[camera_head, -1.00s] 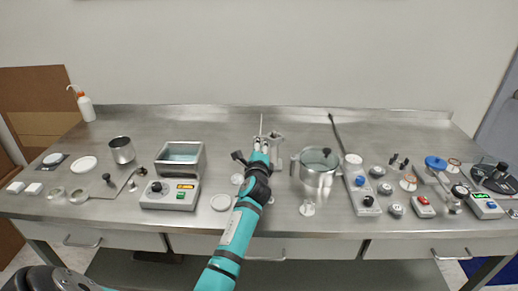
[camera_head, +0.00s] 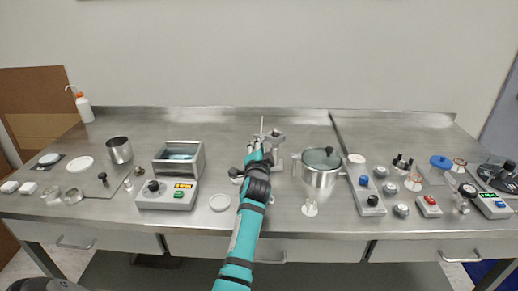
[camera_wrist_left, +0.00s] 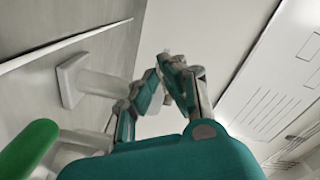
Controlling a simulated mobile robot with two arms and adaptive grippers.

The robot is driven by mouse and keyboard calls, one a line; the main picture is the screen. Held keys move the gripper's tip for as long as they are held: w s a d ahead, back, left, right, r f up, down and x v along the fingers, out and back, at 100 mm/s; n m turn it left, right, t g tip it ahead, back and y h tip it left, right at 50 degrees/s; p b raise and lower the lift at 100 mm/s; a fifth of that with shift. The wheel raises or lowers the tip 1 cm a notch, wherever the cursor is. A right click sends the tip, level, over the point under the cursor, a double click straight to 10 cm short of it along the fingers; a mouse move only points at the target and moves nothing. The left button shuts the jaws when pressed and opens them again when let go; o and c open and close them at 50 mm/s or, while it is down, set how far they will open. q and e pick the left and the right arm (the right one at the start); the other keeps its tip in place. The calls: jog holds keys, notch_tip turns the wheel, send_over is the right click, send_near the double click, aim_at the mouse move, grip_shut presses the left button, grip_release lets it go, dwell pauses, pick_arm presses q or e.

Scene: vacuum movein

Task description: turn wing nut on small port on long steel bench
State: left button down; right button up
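The long steel bench (camera_head: 230,122) spans the head view. My left arm reaches over its middle, and my left gripper (camera_head: 257,146) is near the metal fittings (camera_head: 276,138) behind it. A thin upright rod stands just above the gripper. The small port and its wing nut are too small or too covered by the gripper to make out. In the left wrist view the gripper's fingers (camera_wrist_left: 168,72) lean together near their tips, close to a pale block-like piece (camera_wrist_left: 75,80). Whether they hold anything is unclear. My right gripper is not in view.
A lidded steel pot (camera_head: 320,173) stands close to the right of my gripper. Several knobs and small devices crowd the right side. The back strip is mostly clear.

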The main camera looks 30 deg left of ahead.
pick_arm(q)
jog(key=shift+w+d+f+n+b, duration=0.15)
jog(key=shift+n+b, duration=0.15)
jog(key=shift+n, duration=1.8)
jog(key=shift+d+n+b, duration=0.1)
jog(key=shift+n+b, duration=0.15)
jog(key=shift+n, duration=1.85)
jog(key=c, duration=1.5)
grip_release()
notch_tip(320, 180, up, 10)
jog(key=shift+f, duration=0.1)
